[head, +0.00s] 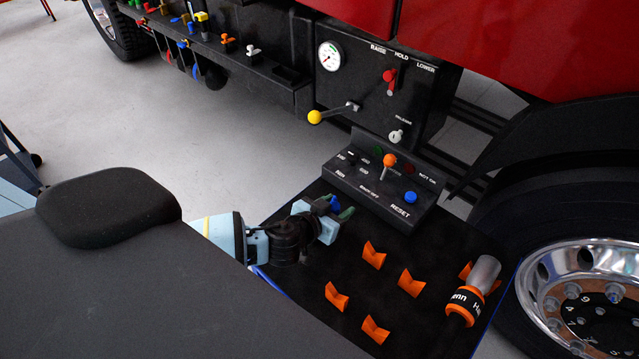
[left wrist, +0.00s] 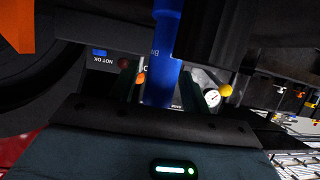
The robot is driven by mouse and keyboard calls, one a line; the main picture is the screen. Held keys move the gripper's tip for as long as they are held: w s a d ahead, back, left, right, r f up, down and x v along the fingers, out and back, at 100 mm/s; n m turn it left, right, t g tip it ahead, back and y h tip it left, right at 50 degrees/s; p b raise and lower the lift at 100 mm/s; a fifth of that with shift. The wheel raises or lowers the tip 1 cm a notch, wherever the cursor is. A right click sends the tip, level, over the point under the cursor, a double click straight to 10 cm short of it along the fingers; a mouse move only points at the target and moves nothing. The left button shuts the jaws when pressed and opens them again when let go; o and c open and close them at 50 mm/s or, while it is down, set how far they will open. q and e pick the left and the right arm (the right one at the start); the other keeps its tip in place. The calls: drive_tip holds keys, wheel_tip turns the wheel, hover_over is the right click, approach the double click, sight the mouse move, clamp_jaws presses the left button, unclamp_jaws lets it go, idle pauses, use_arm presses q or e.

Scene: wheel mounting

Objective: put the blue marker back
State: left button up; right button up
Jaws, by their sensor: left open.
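My left gripper (head: 338,212) is open above the black tool mat, close to the front of the control box. Its green-tipped fingers show on either side of a blue shaft, the blue marker (left wrist: 163,55), in the left wrist view. The marker runs from the top edge of that view down between the fingers, with faint lettering on it. I cannot tell whether the fingers touch it. In the head view only a small blue piece (head: 334,203) shows between the fingertips; the rest is hidden by the gripper. My right gripper is not in view.
The black mat (head: 420,335) carries several empty orange cradles (head: 373,255) and an orange-black tool (head: 467,306) at its right. The control box (head: 380,190) has an orange-knobbed lever and blue button. A rack with several coloured items (head: 228,40) hangs along the truck. A wheel (head: 590,300) stands right.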

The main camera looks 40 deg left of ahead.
use_arm(q)
drive_tip(key=v, duration=1.1)
drive_tip(key=shift+s, duration=0.15)
